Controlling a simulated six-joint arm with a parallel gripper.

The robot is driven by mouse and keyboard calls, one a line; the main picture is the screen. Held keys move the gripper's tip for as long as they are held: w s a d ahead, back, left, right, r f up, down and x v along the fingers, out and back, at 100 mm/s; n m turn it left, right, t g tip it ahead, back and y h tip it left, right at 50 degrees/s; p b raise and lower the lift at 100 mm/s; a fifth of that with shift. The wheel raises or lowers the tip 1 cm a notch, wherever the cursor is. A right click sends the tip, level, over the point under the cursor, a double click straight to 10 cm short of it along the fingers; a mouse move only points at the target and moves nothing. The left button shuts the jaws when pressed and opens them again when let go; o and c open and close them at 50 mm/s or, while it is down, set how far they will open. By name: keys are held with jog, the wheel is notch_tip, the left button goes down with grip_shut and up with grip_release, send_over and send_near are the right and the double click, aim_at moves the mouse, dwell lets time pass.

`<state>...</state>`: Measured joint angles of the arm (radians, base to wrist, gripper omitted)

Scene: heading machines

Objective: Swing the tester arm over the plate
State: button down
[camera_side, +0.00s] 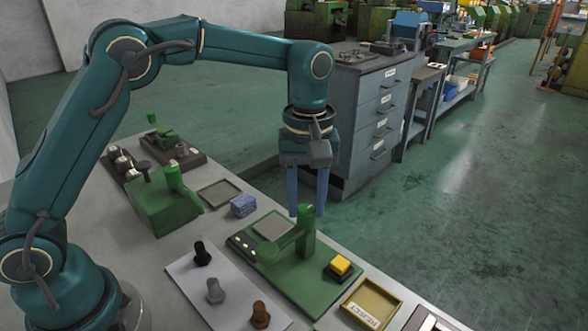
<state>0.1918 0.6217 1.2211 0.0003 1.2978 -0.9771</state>
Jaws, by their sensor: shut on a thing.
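The tester is a green base (293,287) on the bench, with a square grey plate (272,228) set on its back left part. The green tester arm (277,250) reaches left along the front edge of the grey plate, beside it rather than across its middle. Its upright green end (306,238) stands at the right. My gripper (307,212) points straight down, with its blue fingers on either side of the top of this upright end, shut on it. The exact finger contact is small and hard to make out.
A yellow button block (340,266) sits at the tester's right end. A pale sheet (233,312) with three bolts lies in front. A labelled yellow tray (371,303) is to the right. A blue-grey block (243,205) and another green machine (165,205) stand to the left.

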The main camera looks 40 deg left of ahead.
jog(key=shift+r+m, duration=0.1)
jog(key=shift+m, duration=0.3)
dwell(0.7)
jog(key=m, duration=0.3)
jog(key=shift+m, duration=0.3)
jog(key=m, duration=0.4)
jog(key=shift+m, duration=0.3)
jog(key=m, duration=0.4)
jog(key=shift+m, duration=0.3)
jog(key=m, duration=0.4)
jog(key=shift+m, duration=0.3)
jog(key=c, duration=0.5)
grip_release()
jog(key=shift+r, duration=2.55)
